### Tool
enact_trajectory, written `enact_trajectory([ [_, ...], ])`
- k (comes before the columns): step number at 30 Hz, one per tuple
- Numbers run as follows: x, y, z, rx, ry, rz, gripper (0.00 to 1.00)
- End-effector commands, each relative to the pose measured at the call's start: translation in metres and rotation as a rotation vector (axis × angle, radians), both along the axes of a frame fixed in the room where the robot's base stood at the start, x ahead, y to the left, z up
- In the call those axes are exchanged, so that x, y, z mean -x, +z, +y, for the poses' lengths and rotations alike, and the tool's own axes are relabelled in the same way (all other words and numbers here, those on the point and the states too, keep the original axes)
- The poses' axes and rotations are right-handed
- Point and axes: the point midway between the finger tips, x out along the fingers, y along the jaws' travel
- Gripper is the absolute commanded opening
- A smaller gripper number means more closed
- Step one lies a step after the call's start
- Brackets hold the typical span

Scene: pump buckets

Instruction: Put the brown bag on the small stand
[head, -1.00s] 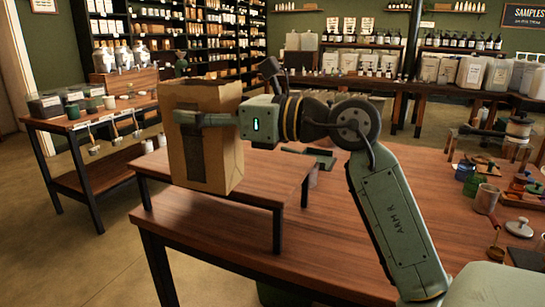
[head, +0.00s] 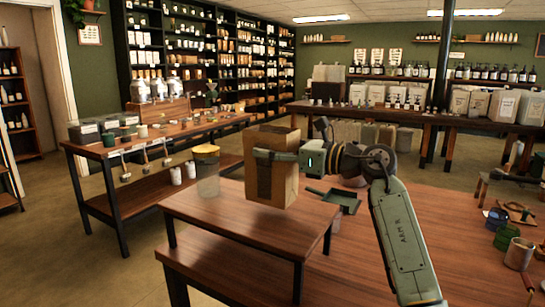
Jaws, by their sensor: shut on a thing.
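The brown bag (head: 284,188) is a tall, upright paper bag with an open top and a dark label on its front. My gripper (head: 277,157) is shut on the bag's upper half, reaching in from the right, with one finger across the front. The far finger is hidden behind the bag. The small stand (head: 225,222) is a low wooden table with dark legs on the larger wooden table. The bag's base appears over the stand top, towards its back middle; I cannot tell whether it touches.
A clear container with a yellow lid (head: 207,170) stands just left of the bag. A green dustpan-like tray (head: 342,202) lies to the right. Cups and pots (head: 518,253) are at the right of the large table (head: 385,262). The stand's front is bare.

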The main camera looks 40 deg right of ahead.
Motion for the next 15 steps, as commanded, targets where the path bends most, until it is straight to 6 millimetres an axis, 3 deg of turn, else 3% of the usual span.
enact_trajectory([
  [5, -0.004, -0.004, -0.005, -0.001, 0.000, -0.002, 0.00],
  [12, -0.004, -0.032, -0.005, -0.002, 0.000, -0.001, 0.00],
  [15, -0.004, -0.035, -0.004, 0.001, 0.000, -0.003, 0.00],
])
